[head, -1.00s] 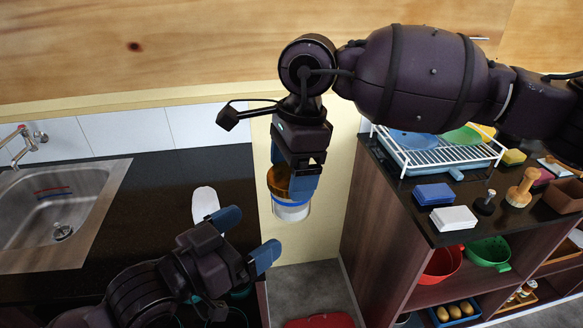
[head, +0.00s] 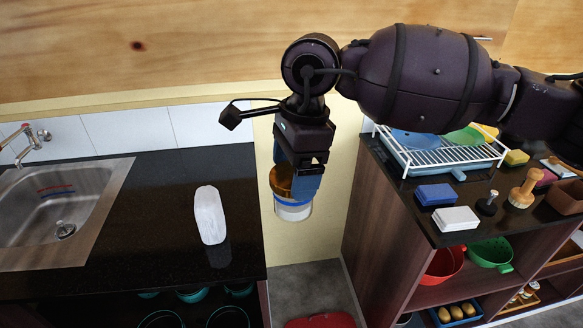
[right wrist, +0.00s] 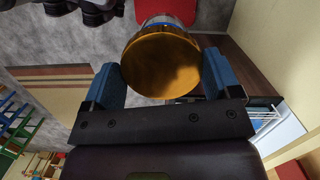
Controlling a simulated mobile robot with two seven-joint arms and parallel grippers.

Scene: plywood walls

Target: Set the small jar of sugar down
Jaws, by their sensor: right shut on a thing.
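The small jar (head: 292,207) has an amber lid and a clear body with a blue band and pale contents. My right gripper (head: 297,180) is shut on it near the lid. It holds the jar upright in the gap between the two counters, above the floor. In the right wrist view, the amber lid (right wrist: 161,65) sits between the blue fingertips of my right gripper (right wrist: 163,75). My left gripper is out of the head view.
The dark left counter (head: 150,220) holds a white bottle-like object (head: 209,214) and a sink (head: 60,205); much of its top is clear. The right counter carries a dish rack (head: 440,150), a blue block (head: 436,194), a white block (head: 455,219) and brushes. A red thing (head: 320,321) lies on the floor.

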